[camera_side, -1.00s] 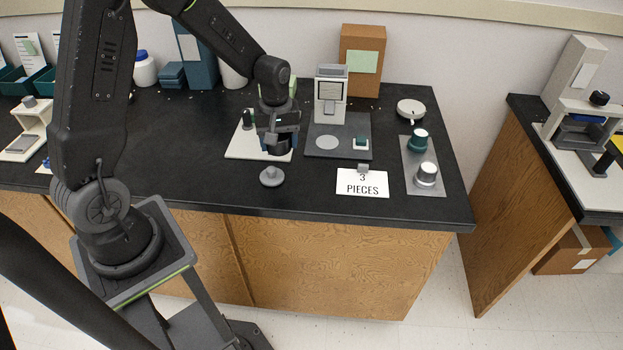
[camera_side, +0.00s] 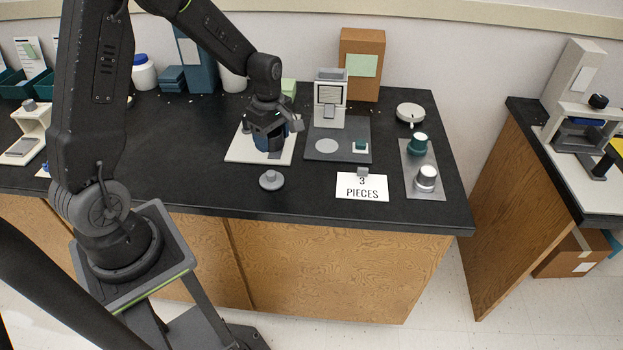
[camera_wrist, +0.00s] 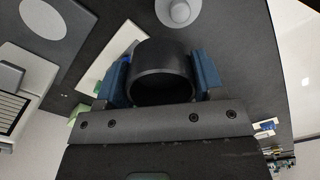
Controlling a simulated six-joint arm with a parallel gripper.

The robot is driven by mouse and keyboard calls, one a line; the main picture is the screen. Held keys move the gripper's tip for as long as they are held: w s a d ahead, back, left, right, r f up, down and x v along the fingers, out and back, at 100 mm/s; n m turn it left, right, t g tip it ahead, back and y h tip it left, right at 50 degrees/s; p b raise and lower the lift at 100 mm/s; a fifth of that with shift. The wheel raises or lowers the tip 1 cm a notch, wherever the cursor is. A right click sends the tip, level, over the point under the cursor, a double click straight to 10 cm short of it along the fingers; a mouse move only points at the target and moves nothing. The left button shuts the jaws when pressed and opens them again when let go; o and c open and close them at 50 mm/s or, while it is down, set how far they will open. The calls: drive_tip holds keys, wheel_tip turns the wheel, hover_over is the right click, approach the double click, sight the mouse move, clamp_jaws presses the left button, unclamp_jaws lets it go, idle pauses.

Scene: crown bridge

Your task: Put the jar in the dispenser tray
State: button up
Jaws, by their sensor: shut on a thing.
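My gripper (camera_side: 268,137) is over the white board (camera_side: 236,152) in the side view. In the wrist view, its two blue fingers (camera_wrist: 162,80) are shut on a black round jar (camera_wrist: 160,50), one on each side. The jar's rim faces the camera and its inside looks dark. In the side view the gripper largely hides the jar, and I cannot tell whether it touches the board. The dispenser (camera_side: 330,98) stands right of the gripper on a dark grey tray (camera_side: 345,131) with a light round spot. The tray also shows in the wrist view (camera_wrist: 28,42).
A grey knobbed lid (camera_side: 271,180) lies in front of the board. A "3 PIECES" card (camera_side: 361,188) stands in front of the tray. A grey strip (camera_side: 409,174) with two knobs is at right. A cardboard box (camera_side: 362,62) is behind. The front-left counter is clear.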

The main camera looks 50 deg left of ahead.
hover_over(312, 183)
wheel_tip(312, 183, down, 6)
drive_tip(key=shift+f, duration=1.8)
drive_tip(key=shift+f, duration=0.2)
drive_tip(key=o, duration=1.1)
